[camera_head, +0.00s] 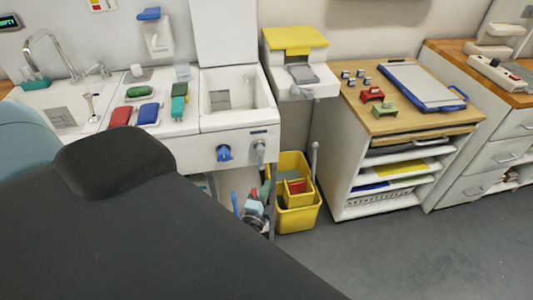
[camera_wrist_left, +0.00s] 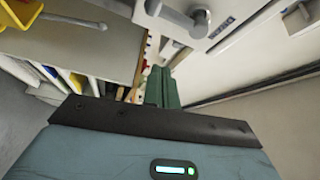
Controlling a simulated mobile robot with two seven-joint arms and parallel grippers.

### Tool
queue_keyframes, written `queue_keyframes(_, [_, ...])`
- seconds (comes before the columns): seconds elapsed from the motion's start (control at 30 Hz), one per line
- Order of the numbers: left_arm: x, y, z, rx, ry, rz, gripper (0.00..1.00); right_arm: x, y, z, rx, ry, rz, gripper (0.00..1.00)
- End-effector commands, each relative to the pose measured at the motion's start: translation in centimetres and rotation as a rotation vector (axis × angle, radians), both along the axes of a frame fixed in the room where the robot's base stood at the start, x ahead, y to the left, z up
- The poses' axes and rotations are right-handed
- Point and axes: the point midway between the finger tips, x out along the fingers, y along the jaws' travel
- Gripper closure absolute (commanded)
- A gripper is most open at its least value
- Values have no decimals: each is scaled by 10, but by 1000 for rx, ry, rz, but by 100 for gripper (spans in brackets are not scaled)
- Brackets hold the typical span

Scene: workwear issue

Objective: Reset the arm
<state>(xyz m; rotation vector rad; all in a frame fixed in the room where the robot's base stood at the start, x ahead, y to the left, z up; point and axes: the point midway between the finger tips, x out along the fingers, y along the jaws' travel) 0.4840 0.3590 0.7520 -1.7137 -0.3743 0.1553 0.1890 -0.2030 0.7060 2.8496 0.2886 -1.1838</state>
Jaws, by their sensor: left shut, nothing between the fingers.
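My left arm covers the lower left of the head view as a large dark shape. My left gripper (camera_head: 265,190) shows small beyond it, low in front of the sink unit and left of the yellow bin. Its light blue body shows, partly hidden by the arm. In the left wrist view the green fingers (camera_wrist_left: 162,87) are together, with nothing between them. My right gripper is in neither view.
A white sink unit (camera_head: 262,137) with knobs stands above the gripper. A yellow bin (camera_head: 297,217) is close on its right. A shelf unit with a wooden top (camera_head: 435,115) stands further right. Grey floor (camera_head: 400,255) is clear at lower right.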

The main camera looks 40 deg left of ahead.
Motion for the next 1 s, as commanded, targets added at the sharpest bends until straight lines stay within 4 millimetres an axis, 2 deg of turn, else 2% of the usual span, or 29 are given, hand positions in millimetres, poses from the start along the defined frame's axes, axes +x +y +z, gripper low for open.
queue_keyframes(0.43, [0,0,-1,-1,2,0,100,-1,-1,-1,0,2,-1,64])
queue_keyframes(0.57, [-8,-1,-6,-33,15,-20,100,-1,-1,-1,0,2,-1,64])
queue_keyframes(0.67, [-26,-5,-16,-127,51,-67,100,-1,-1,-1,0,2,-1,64])
queue_keyframes(0.77, [-56,-17,-30,-287,116,-126,100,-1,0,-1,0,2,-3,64])
queue_keyframes(1.0, [-149,-70,-56,-769,333,-179,100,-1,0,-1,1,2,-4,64])
